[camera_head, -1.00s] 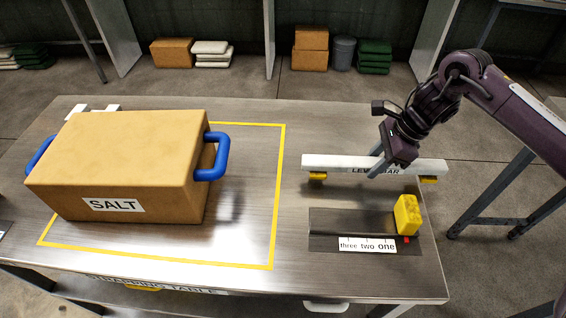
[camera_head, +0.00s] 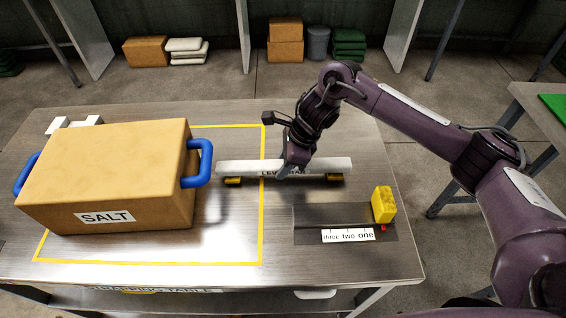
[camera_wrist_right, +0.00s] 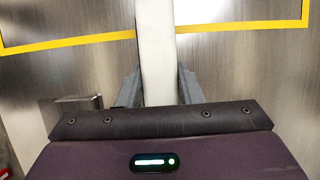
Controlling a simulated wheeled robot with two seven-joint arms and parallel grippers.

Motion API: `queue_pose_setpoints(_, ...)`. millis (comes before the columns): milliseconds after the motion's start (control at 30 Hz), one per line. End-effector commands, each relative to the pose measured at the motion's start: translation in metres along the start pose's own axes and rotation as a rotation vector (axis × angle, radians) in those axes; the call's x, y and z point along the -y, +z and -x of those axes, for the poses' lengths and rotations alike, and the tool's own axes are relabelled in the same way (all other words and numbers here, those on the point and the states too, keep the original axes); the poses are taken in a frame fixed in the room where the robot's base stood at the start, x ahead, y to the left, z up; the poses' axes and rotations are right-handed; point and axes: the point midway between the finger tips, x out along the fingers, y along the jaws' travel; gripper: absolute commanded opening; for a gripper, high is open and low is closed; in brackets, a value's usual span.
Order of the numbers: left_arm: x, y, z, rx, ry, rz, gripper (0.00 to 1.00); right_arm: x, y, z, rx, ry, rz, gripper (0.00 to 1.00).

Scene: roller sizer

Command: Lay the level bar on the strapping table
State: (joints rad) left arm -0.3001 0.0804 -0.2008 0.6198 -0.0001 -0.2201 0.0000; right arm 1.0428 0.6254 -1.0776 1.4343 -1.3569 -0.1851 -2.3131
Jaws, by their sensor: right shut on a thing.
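The level bar (camera_head: 333,164) is a long white bar with yellow feet. It lies level across the right yellow line of the strapping table (camera_head: 232,232), right of the salt box. My right gripper (camera_head: 288,170) is shut on the bar near its middle and covers part of its label. In the right wrist view the bar (camera_wrist_right: 156,60) runs between the two grey fingers (camera_wrist_right: 160,88). I cannot tell whether its feet touch the table. My left gripper is out of view.
A large SALT box (camera_head: 105,180) with blue handles stands inside the yellow outline. A dark tray (camera_head: 310,218) with a number strip and a yellow block (camera_head: 383,204) sits at the table's front right. Bare table shows between box and tray.

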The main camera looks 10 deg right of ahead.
Motion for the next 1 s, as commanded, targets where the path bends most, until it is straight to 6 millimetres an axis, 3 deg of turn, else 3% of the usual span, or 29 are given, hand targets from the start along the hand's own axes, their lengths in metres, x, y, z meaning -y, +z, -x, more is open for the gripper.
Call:
queue_pose_setpoints(267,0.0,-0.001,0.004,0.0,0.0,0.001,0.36,0.0,-0.004,-0.011,0.0,-0.001,0.001,0.01)
queue_pose_setpoints(300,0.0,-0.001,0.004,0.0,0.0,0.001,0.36,0.0,-0.005,-0.011,-0.002,0.001,0.001,0.36)
queue_pose_setpoints(433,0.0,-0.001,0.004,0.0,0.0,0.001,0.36,0.0,-0.005,-0.011,-0.001,0.0,0.001,0.54)
queue_pose_setpoints(767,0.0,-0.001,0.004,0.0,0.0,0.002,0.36,0.0,-0.005,-0.008,0.0,-0.001,0.001,0.54)
queue_pose_setpoints(1000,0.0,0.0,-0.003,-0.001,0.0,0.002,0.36,0.002,-0.005,0.027,0.001,-0.006,0.002,0.54)
